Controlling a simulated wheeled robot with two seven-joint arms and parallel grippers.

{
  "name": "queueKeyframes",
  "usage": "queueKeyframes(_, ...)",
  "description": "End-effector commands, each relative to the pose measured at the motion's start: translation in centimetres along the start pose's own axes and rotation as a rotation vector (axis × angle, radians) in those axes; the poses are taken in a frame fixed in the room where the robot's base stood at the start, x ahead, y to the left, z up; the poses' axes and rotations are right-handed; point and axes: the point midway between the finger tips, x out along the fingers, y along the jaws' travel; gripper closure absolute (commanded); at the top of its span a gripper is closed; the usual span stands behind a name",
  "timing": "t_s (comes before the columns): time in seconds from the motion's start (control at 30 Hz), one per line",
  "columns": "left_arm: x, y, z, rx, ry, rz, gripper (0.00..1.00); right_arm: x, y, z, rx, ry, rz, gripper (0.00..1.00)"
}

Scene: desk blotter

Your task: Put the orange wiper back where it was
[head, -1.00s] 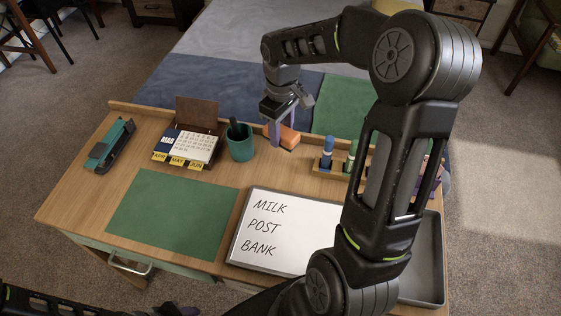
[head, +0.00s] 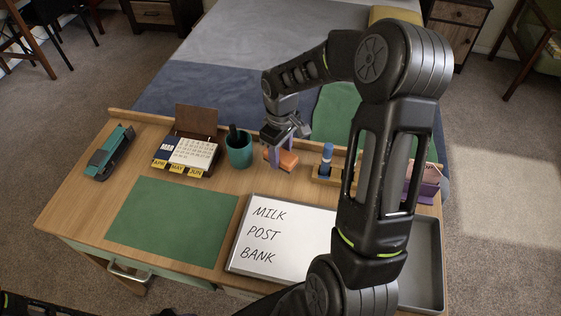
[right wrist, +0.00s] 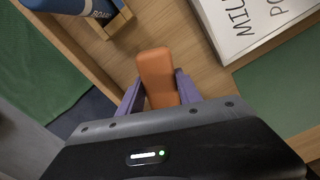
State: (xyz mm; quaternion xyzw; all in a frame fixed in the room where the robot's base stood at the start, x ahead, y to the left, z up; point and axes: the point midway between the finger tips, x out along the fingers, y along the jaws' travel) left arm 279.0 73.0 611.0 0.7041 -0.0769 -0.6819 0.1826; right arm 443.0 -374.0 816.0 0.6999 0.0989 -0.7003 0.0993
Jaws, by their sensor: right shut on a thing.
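My right gripper (head: 276,154) is shut on the orange wiper (head: 288,160), with purple fingers on both sides of it. The wiper is at the back of the desk, between the green cup and the wooden marker holder. It is low over the desk top; I cannot tell whether it touches. In the right wrist view the orange wiper (right wrist: 156,72) sticks out from between the fingers (right wrist: 157,92), with bare wood around it. The whiteboard (head: 232,262) with MILK, POST, BANK lies in front. My left gripper does not show.
The green cup (head: 239,152) stands left of the wiper, and the marker holder (head: 322,178) with a blue marker (head: 327,155) stands right. A flip calendar (head: 190,155), a stapler (head: 110,152) and a green blotter (head: 172,220) are further left. A grey tray (head: 428,265) is at right, partly behind my arm.

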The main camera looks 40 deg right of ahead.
Motion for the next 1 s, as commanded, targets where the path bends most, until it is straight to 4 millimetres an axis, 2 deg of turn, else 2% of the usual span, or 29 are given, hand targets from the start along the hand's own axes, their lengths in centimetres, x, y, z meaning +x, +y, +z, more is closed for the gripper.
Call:
queueKeyframes(0.3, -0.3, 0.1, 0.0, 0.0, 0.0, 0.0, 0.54, 3.4, -0.1, 0.0, -0.001, -0.001, -0.002, 1.0)
queueKeyframes(0.73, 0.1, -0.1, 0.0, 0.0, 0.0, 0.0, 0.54, 4.2, 0.0, 0.0, -0.001, 0.001, 0.0, 1.0)
queueKeyframes(0.77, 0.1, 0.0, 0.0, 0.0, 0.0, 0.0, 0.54, 4.1, 0.0, 0.0, -0.001, 0.001, 0.0, 0.57)
queueKeyframes(1.0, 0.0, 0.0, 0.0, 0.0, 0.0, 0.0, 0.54, 4.0, 0.0, 0.0, -0.001, 0.001, 0.0, 0.38)
